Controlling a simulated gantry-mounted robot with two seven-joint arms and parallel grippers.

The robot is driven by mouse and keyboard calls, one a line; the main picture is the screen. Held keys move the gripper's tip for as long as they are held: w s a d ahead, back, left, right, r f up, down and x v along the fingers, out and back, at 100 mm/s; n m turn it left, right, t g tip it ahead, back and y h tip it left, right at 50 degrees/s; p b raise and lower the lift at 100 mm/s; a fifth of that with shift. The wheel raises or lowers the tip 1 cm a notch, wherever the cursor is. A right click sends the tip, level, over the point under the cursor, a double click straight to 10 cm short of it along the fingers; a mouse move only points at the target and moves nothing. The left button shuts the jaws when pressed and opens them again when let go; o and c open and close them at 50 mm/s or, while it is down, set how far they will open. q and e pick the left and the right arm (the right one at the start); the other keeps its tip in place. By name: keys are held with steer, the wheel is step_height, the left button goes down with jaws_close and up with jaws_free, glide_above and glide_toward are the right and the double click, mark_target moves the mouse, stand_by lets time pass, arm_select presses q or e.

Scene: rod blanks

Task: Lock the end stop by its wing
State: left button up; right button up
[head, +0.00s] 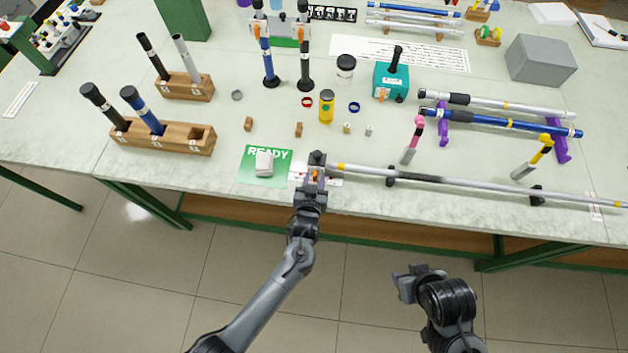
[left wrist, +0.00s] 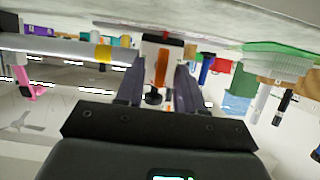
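The end stop (left wrist: 150,47) shows in the left wrist view as a pale block with an upright orange wing (left wrist: 161,67). A silver rod (head: 450,183) with yellow bands runs right from beside it along the front of the table. My left gripper (head: 316,172) is at the rod's left end and largely hides the stop in the head view. In the left wrist view its two fingers (left wrist: 159,88) stand apart on either side of the wing, with gaps visible. My right gripper (head: 409,284) hangs in front of the table, away from everything; its finger opening is unclear.
A green READY card (head: 249,177) with a pale block (head: 264,162) lies just left of my left gripper. Black supports (head: 391,177) hold the rod. Pink-topped (head: 413,140) and yellow-topped (head: 533,157) tools stand behind it. A wooden rack (head: 160,138) is at left.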

arm_select(q)
steer(key=p+v, duration=0.1)
steer(key=v, duration=1)
steer(key=shift+p, duration=0.35)
steer(key=shift+f, duration=0.1)
steer(key=s+a+f+n+g+y, duration=0.1)
steer(key=s+a, duration=0.3)
steer(key=a, duration=0.2)
steer(key=s+a+n+g, duration=0.1)
steer(key=s+a, duration=0.2)
steer(key=a, duration=0.3)
steer(key=s+a+r+m+g, duration=0.2)
steer(key=s+a+r+g, duration=0.7)
steer(key=s, duration=0.4)
step_height(320, 180, up, 22)
steer(key=t+p, duration=0.1)
steer(key=p, duration=2)
steer(key=shift+w+d+y, duration=0.3)
steer(key=shift+d, duration=0.1)
